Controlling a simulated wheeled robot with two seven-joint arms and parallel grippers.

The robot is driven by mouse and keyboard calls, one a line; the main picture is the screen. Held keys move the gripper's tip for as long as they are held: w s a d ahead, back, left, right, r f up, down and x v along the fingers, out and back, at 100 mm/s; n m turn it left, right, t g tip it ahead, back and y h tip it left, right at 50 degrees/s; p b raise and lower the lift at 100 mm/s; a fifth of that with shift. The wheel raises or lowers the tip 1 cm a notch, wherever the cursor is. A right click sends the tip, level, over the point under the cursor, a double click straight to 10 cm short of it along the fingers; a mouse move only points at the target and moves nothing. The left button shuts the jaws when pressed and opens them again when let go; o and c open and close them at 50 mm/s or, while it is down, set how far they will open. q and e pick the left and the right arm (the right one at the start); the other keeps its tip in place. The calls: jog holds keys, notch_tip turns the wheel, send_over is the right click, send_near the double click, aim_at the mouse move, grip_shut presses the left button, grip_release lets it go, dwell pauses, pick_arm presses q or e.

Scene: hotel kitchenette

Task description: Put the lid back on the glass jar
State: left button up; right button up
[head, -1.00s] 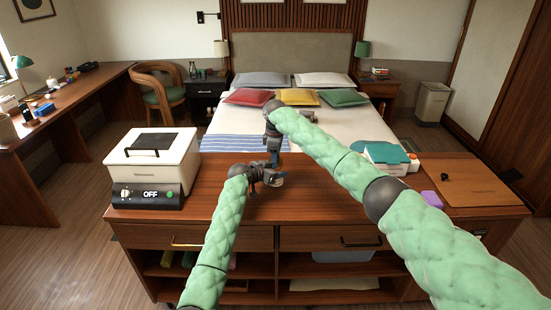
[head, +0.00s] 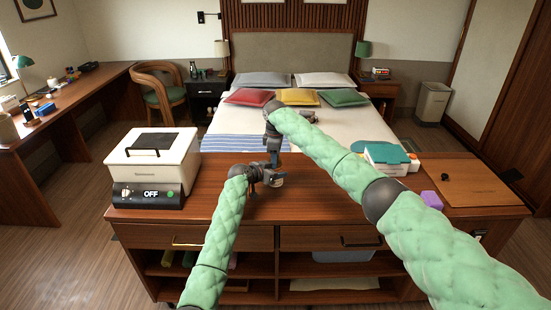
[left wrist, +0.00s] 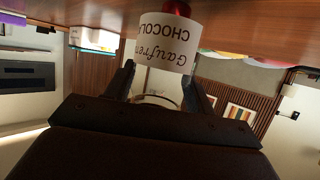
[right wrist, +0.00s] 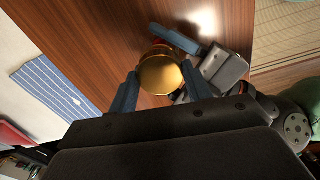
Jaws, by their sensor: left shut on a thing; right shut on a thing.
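The glass jar (left wrist: 165,42) has a white label reading "Gaufres Chocolat" and red at its base. It appears upside down in the left wrist view, and its pale label shows small in the head view (head: 279,183). My left gripper (head: 272,178) is shut on the jar from the side, just over the counter. The round gold lid (right wrist: 161,75) is between the fingers of my right gripper (right wrist: 159,88), which is shut on it above the jar. The lid hides most of the jar in the right wrist view. I cannot tell whether lid and rim touch.
The wooden counter (head: 330,200) is clear around the jar. A white appliance (head: 150,160) with an "OFF" panel stands at left. A teal-topped white box (head: 386,158), a purple item (head: 432,199) and a wooden board (head: 470,190) lie at right. The bed is behind.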

jog(key=shift+s+a+f, duration=0.1)
jog(key=shift+s+f, duration=0.05)
jog(key=shift+f, duration=0.4)
jog(key=o, duration=0.6)
jog(key=shift+o, duration=1.3)
jog(key=shift+r+n, duration=0.5)
jog(key=shift+n, duration=0.4)
notch_tip(320, 180, up, 5)
jog(key=n, duration=0.6)
jog(key=shift+r, duration=0.15)
jog(key=shift+r+n, duration=0.9)
jog(key=shift+n, duration=0.5)
